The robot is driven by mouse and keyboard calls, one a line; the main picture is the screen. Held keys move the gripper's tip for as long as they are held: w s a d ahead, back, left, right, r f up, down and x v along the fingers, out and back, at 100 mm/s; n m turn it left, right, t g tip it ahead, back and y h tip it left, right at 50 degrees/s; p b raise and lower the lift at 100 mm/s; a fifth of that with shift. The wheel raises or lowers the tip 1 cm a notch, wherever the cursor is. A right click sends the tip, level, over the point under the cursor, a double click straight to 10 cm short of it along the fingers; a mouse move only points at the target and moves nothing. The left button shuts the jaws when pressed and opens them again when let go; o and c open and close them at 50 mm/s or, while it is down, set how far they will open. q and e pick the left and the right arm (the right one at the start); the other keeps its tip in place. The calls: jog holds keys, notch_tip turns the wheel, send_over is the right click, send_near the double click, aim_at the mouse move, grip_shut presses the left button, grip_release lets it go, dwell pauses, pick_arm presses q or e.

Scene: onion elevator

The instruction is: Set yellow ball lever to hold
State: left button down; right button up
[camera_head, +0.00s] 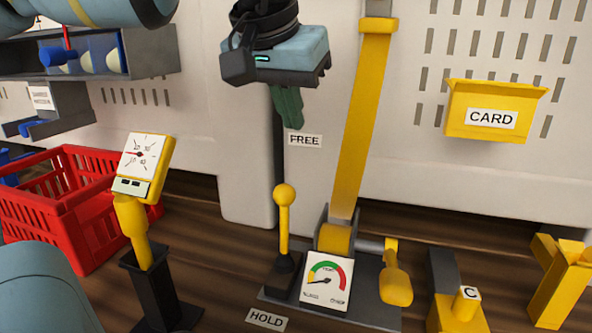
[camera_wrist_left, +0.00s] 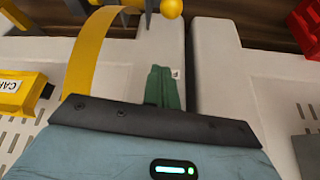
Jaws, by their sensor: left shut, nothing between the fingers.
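The yellow ball lever (camera_head: 284,225) stands nearly upright on a dark base, with its ball at the top. The FREE label (camera_head: 305,140) is on the pale panel behind and above it. The HOLD label (camera_head: 267,319) lies on the floor in front of it. My left gripper (camera_head: 289,112) hangs above the ball, apart from it, with its green fingers shut and empty. In the left wrist view, the shut fingers (camera_wrist_left: 163,88) point toward the lever's yellow ball (camera_wrist_left: 172,8) at the top edge. My right gripper is out of view.
A yellow strap (camera_head: 362,120) rises just right of the lever, above a spool with a gauge (camera_head: 326,281) and a yellow crank (camera_head: 396,275). A yellow dial post (camera_head: 140,170) and a red crate (camera_head: 70,208) stand left. A CARD holder (camera_head: 492,110) is at right.

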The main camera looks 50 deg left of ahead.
pick_arm(q)
notch_tip(320, 180, down, 10)
jog(key=shift+w+a+r+p, duration=0.25)
jog(key=shift+w+p, duration=0.05)
jog(key=shift+w, duration=0.05)
dwell(0.5)
